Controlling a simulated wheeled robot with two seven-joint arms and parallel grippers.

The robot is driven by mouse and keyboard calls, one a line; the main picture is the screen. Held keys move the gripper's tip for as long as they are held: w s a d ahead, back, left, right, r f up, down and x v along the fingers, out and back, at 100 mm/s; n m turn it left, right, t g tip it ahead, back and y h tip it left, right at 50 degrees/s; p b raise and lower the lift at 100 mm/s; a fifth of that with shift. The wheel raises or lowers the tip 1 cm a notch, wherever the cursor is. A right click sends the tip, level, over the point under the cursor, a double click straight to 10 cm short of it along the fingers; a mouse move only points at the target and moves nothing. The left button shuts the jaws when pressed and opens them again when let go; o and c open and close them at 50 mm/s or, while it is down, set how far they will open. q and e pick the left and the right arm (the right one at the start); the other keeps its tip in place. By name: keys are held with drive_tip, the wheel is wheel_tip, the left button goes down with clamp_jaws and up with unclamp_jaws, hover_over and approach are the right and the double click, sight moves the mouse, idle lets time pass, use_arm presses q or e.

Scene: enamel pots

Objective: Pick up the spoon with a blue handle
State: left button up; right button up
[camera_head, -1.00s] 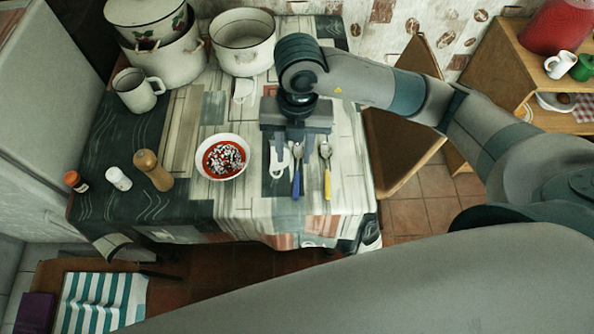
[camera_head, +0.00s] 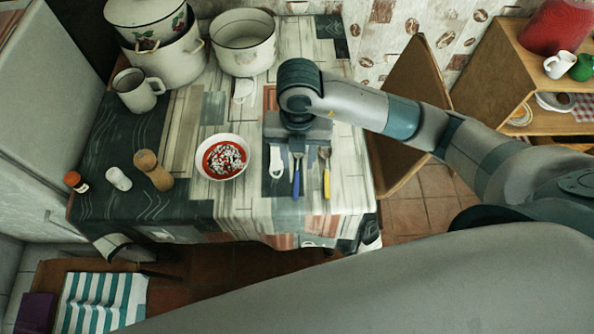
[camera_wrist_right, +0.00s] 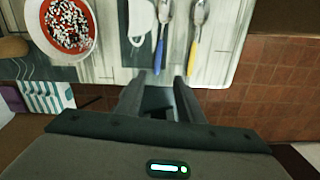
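The spoon with a blue handle (camera_head: 296,182) lies on the table, handle toward the near edge, just below my right gripper in the head view. In the right wrist view the blue-handled spoon (camera_wrist_right: 160,45) lies ahead of the fingertips, roughly in line with the gap. My right gripper (camera_wrist_right: 160,84) is open and empty, its two fingers apart. In the head view the right gripper (camera_head: 297,148) hangs above the table, its body covering the ground behind the spoon. My left gripper is not in view.
A yellow-handled spoon (camera_head: 326,178) lies just right of the blue one. A bowl of red food (camera_head: 222,157) stands further left. Enamel pots (camera_head: 243,45), a mug (camera_head: 138,90) and shakers (camera_head: 152,170) are also on the table.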

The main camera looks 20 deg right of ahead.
drive_tip(key=p, duration=0.2)
hover_over(296, 184)
drive_tip(key=f, duration=0.6)
drive_tip(key=shift+s+d+f, duration=0.15)
drive_tip(key=shift+s+f, duration=0.1)
drive_tip(key=shift+s, duration=0.1)
drive_tip(key=shift+f, duration=0.4)
drive_tip(key=shift+w+f+p, duration=0.1)
drive_tip(key=shift+f+p, duration=0.4)
wheel_tip(296, 184, down, 3)
drive_tip(key=shift+w+r+p, duration=0.1)
drive_tip(key=shift+w+p, duration=0.05)
drive_tip(key=shift+p, duration=0.5)
drive_tip(key=shift+f, duration=0.7)
